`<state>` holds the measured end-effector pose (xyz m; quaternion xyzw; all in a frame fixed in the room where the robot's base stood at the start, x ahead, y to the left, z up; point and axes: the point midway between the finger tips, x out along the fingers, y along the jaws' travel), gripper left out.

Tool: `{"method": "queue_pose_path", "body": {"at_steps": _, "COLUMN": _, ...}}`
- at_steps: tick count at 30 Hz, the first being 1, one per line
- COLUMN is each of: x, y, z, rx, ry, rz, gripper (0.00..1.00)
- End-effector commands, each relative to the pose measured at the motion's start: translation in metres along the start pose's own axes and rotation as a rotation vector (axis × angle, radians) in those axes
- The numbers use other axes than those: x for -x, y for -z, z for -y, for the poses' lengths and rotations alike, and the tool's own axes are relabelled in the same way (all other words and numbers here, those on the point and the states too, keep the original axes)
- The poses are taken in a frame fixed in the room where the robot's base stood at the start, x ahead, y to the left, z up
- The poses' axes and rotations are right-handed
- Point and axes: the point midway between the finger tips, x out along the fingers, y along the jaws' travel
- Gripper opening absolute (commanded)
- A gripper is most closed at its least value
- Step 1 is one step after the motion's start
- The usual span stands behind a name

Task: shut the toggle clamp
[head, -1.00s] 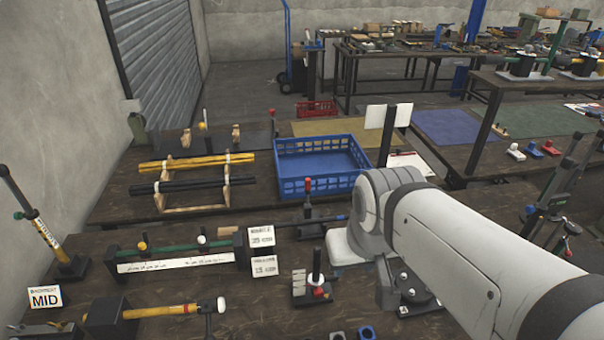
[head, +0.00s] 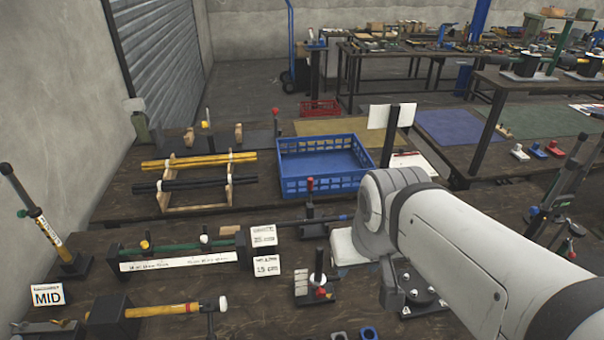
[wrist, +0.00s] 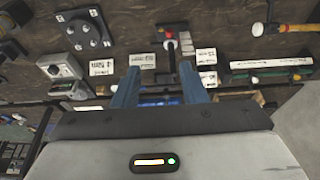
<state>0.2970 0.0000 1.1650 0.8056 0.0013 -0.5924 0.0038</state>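Which device is the toggle clamp is not certain. An upright handle with a red grip on a black base (head: 311,212) stands in mid-bench and looks most like it, with its handle up. Nearer, a small fixture (head: 318,284) has a black upright, a red knob and pale blocks at its left. In the wrist view this red-knobbed fixture (wrist: 170,36) lies ahead of the fingers. My gripper (wrist: 159,68) is open, its two blue fingers apart with nothing held.
A gauge rail (head: 180,262) and small sign cards (head: 265,267) lie left of the fixture. A mallet (head: 155,311) is at front left. A blue basket (head: 320,185) and rod rack (head: 190,205) stand behind.

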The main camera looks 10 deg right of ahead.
Motion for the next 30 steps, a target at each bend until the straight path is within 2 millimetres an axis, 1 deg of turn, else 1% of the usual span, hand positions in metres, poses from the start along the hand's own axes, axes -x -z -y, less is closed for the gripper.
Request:
{"method": "queue_pose_path", "body": {"at_steps": 2, "x": 0.000, "y": 0.001, "z": 0.000, "rx": 0.000, "ry": 0.000, "rz": 0.000, "gripper": 0.40}}
{"method": "queue_pose_path", "body": {"at_steps": 4, "x": 0.000, "y": 0.007, "z": 0.000, "rx": 0.000, "ry": 0.000, "rz": -0.001, "gripper": 0.40}}
{"method": "queue_pose_path", "body": {"at_steps": 5, "x": 0.000, "y": 0.012, "z": 0.000, "rx": 0.000, "ry": 0.000, "rz": -0.002, "gripper": 0.40}}
{"method": "queue_pose_path", "body": {"at_steps": 7, "x": -0.002, "y": 0.029, "z": 0.000, "rx": 0.001, "ry": 0.001, "rz": -0.003, "gripper": 0.40}}
{"method": "queue_pose_path", "body": {"at_steps": 8, "x": -0.003, "y": 0.040, "z": 0.000, "rx": 0.002, "ry": 0.001, "rz": -0.004, "gripper": 0.40}}
{"method": "queue_pose_path", "body": {"at_steps": 11, "x": -0.009, "y": 0.081, "z": 0.000, "rx": 0.003, "ry": 0.002, "rz": -0.011, "gripper": 0.40}}
{"method": "queue_pose_path", "body": {"at_steps": 12, "x": -0.013, "y": 0.099, "z": 0.000, "rx": 0.003, "ry": 0.002, "rz": -0.014, "gripper": 0.40}}
{"method": "queue_pose_path", "body": {"at_steps": 14, "x": -0.021, "y": 0.126, "z": 0.000, "rx": 0.003, "ry": 0.003, "rz": -0.020, "gripper": 0.40}}
{"method": "queue_pose_path", "body": {"at_steps": 15, "x": -0.027, "y": 0.144, "z": 0.000, "rx": 0.003, "ry": 0.003, "rz": -0.023, "gripper": 0.40}}
{"method": "queue_pose_path", "body": {"at_steps": 17, "x": -0.038, "y": 0.170, "z": 0.000, "rx": 0.004, "ry": 0.004, "rz": -0.028, "gripper": 0.40}}
{"method": "queue_pose_path", "body": {"at_steps": 18, "x": -0.046, "y": 0.188, "z": 0.000, "rx": 0.004, "ry": 0.004, "rz": -0.032, "gripper": 0.40}}
{"method": "queue_pose_path", "body": {"at_steps": 20, "x": -0.059, "y": 0.213, "z": 0.000, "rx": 0.004, "ry": 0.004, "rz": -0.039, "gripper": 0.40}}
{"method": "queue_pose_path", "body": {"at_steps": 21, "x": -0.069, "y": 0.229, "z": -0.001, "rx": 0.004, "ry": 0.005, "rz": -0.042, "gripper": 0.40}}
{"method": "queue_pose_path", "body": {"at_steps": 23, "x": -0.086, "y": 0.253, "z": -0.001, "rx": 0.004, "ry": 0.005, "rz": -0.048, "gripper": 0.40}}
{"method": "queue_pose_path", "body": {"at_steps": 24, "x": -0.098, "y": 0.268, "z": -0.001, "rx": 0.004, "ry": 0.005, "rz": -0.051, "gripper": 0.40}}
{"method": "queue_pose_path", "body": {"at_steps": 26, "x": -0.117, "y": 0.290, "z": -0.001, "rx": 0.004, "ry": 0.006, "rz": -0.056, "gripper": 0.40}}
{"method": "queue_pose_path", "body": {"at_steps": 27, "x": -0.130, "y": 0.305, "z": -0.001, "rx": 0.005, "ry": 0.006, "rz": -0.060, "gripper": 0.40}}
{"method": "queue_pose_path", "body": {"at_steps": 30, "x": -0.165, "y": 0.336, "z": -0.002, "rx": 0.005, "ry": 0.006, "rz": -0.070, "gripper": 0.40}}
